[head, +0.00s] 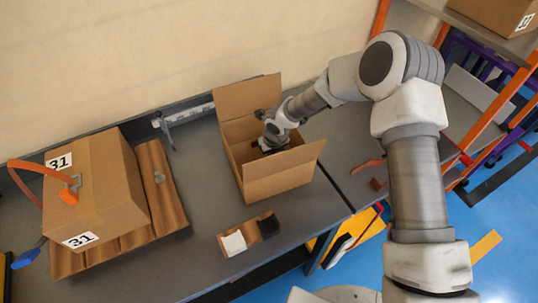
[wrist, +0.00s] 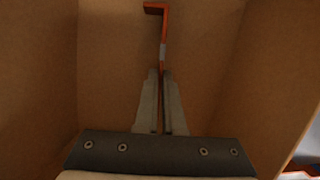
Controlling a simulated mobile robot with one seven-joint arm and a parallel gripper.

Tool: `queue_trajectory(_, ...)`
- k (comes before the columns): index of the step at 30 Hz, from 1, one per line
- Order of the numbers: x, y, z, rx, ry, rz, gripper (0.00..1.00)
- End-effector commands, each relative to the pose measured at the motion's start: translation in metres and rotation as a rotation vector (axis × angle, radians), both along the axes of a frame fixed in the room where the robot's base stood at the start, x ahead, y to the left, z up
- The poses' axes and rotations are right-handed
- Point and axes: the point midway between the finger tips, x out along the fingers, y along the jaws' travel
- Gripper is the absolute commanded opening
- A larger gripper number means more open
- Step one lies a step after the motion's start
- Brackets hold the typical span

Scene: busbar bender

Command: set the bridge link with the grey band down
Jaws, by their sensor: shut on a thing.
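The bridge link (wrist: 164,25) is a thin copper-orange strip with a bent end. Its grey band (wrist: 163,52) shows just beyond my fingertips in the wrist view. My gripper (wrist: 160,76) is shut on the link, with the bent end pointing away from the fingers. The lower part of the link is between the fingers. In the head view my gripper (head: 267,150) is down inside an open cardboard box (head: 280,181), and the link is hidden there. I cannot tell whether the link touches the box floor.
The box stands on a grey table (head: 315,215) with its flaps up. A small cardboard tray (head: 248,233) holds a white and a black block in front. A large carton (head: 98,190) marked 31 is at left. Orange-red pieces (head: 367,165) lie at right. Bare tabletop lies between.

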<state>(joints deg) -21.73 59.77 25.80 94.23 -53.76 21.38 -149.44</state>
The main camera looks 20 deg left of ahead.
Motion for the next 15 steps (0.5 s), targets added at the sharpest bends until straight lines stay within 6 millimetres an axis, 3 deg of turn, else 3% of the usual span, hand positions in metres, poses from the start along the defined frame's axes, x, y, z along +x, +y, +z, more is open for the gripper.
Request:
queue_trajectory(2,0.0001,0.0003,-0.0025,0.001,-0.001,0.0,0.0)
queue_trajectory(6,-0.0001,-0.0001,-0.002,0.0,0.0,0.0,0.27)
queue_trajectory(8,-0.0001,-0.0001,-0.002,0.0,0.0,0.0,0.36)
queue_trajectory(15,-0.0002,-0.0001,-0.0017,-0.001,0.001,0.0,0.36)
